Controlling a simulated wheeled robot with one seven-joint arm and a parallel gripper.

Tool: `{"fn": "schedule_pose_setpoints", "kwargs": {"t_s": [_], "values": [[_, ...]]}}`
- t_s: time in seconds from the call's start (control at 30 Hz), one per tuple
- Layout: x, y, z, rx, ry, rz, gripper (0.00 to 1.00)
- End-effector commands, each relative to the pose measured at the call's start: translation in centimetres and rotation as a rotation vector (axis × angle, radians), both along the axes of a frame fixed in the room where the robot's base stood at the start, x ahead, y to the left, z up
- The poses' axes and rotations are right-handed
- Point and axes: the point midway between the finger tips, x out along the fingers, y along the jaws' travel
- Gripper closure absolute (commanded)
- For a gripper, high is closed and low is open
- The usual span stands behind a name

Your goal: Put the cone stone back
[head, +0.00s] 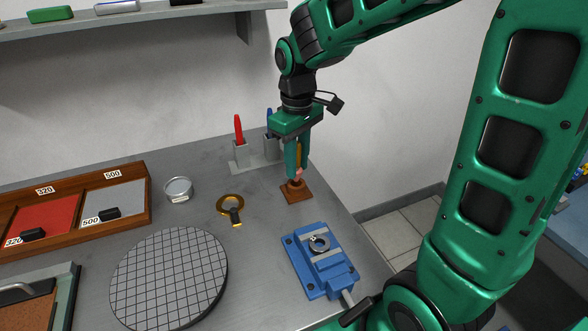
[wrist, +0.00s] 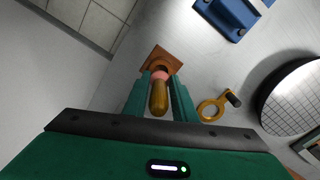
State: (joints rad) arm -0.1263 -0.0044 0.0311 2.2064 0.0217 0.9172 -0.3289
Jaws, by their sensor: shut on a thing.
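The cone stone (wrist: 158,98) has a rounded brown-gold handle and a pink part. My gripper (wrist: 161,80) is shut on it, with one green finger on each side. In the head view the pink part (head: 299,172) shows low between the fingers, just over a square brown wooden block (head: 296,192). The block also shows in the wrist view (wrist: 154,56), with a dark opening near the pink part. The stone's lower end is hidden, so I cannot tell whether it is in the block's opening or just above it.
A brass ring loupe (head: 231,207), a blue vise (head: 318,262) holding a ring, a round gridded plate (head: 168,278) and a glass dish (head: 178,189) lie nearby. A pen stand (head: 241,152) is close behind the gripper. The bench's right edge is near.

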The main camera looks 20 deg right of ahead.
Motion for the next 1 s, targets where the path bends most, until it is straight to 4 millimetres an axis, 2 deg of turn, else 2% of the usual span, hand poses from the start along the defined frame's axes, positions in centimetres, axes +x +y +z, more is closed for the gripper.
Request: {"fn": "schedule_pose_setpoints", "kwargs": {"t_s": [0.1, 0.2, 0.57, 0.6, 0.63, 1.0], "values": [[-0.1, 0.0, -1.6, 0.0, 0.002, 0.001, 0.98], [0.0, 0.1, -2.2, 0.0, 0.001, 0.001, 0.98], [0.0, 0.1, -2.5, 0.0, 0.0, 0.001, 0.98], [0.0, 0.1, -2.4, 0.0, 0.0, 0.001, 0.66], [0.0, 0.1, -2.4, 0.0, 0.0, 0.001, 0.59], [0.0, 0.2, -2.1, 0.0, -0.001, 0.002, 0.57]]}}
